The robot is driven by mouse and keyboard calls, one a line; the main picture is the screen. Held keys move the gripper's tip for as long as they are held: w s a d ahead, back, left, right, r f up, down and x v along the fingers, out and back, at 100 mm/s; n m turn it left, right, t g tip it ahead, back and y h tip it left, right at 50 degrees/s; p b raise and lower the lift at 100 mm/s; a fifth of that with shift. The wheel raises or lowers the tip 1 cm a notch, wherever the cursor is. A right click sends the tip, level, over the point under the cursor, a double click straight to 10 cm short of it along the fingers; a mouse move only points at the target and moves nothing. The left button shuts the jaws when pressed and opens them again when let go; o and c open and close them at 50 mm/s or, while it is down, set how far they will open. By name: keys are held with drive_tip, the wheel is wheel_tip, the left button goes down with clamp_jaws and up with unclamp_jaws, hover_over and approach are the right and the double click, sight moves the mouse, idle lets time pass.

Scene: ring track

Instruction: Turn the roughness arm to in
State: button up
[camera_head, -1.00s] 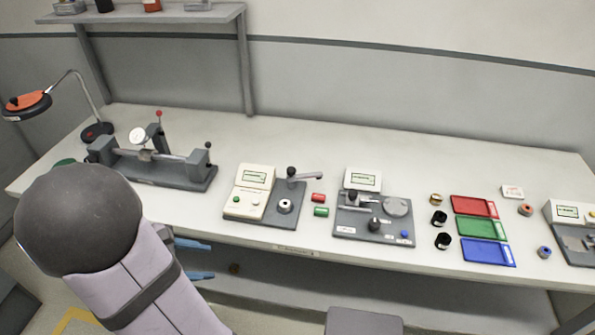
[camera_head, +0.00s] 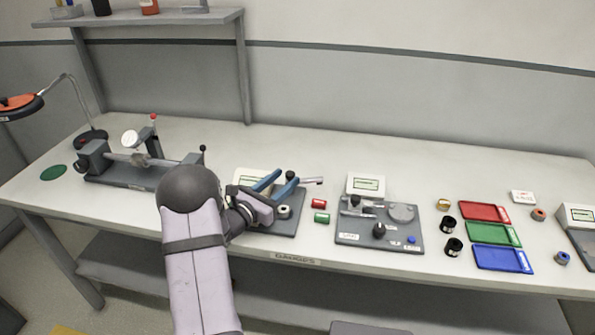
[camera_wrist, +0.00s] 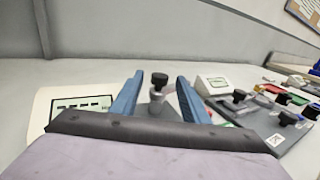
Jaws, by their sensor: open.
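A black-topped knob on a post (camera_head: 290,174) stands at the back of a dark gauge base (camera_head: 289,228). A short metal swing arm (camera_head: 311,181) reaches right from that post, away from the round seat (camera_head: 284,211) in front. I cannot read any label naming it the roughness arm. My gripper (camera_head: 284,180) is open, its blue fingers either side of the knob. In the wrist view the knob (camera_wrist: 159,79) shows between the open fingers (camera_wrist: 159,82); contact cannot be told. The swing arm is not clear there.
A white display unit (camera_head: 248,179) is left of the post, partly behind my gripper. Red (camera_head: 320,203) and green (camera_head: 321,218) cylinders lie to the right. A second gauge (camera_head: 350,238) with knobs stands further right. A bench fixture (camera_head: 110,176) is at left.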

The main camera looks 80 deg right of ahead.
sight(293, 172)
drive_tip(key=shift+d, duration=0.15)
drive_tip(key=shift+p+x, duration=0.7)
drive_tip(key=shift+x, duration=2.85)
clamp_jaws()
